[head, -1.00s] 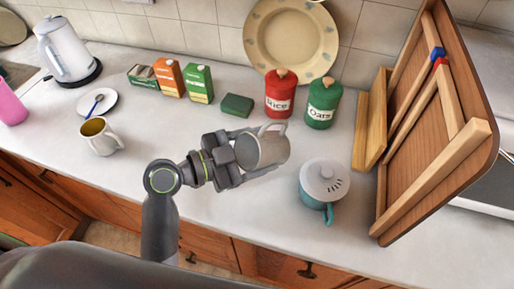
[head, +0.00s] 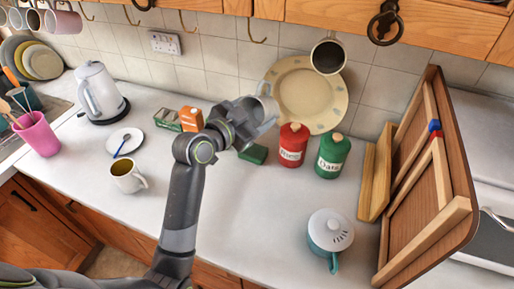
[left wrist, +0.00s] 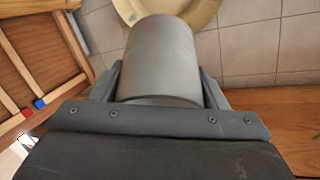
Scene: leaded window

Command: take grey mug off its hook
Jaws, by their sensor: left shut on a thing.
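The grey mug (head: 265,110) is held in my left gripper (head: 248,116), over the back of the worktop, in front of the wall and overlapping the left side of the big plate in the head view. In the left wrist view the mug (left wrist: 160,55) sits between the two fingers of my left gripper (left wrist: 160,88), which are shut on it. The hook (head: 258,32) above it on the cupboard's underside is empty. My right gripper is not in view.
A white mug (head: 328,56) hangs right of the empty hook. Several mugs (head: 63,20) hang at the far left. A speckled plate (head: 310,92), red Rice jar (head: 292,145) and green Oats jar (head: 333,156) stand nearby. A teal pot (head: 329,232) and wooden rack (head: 430,180) are at right.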

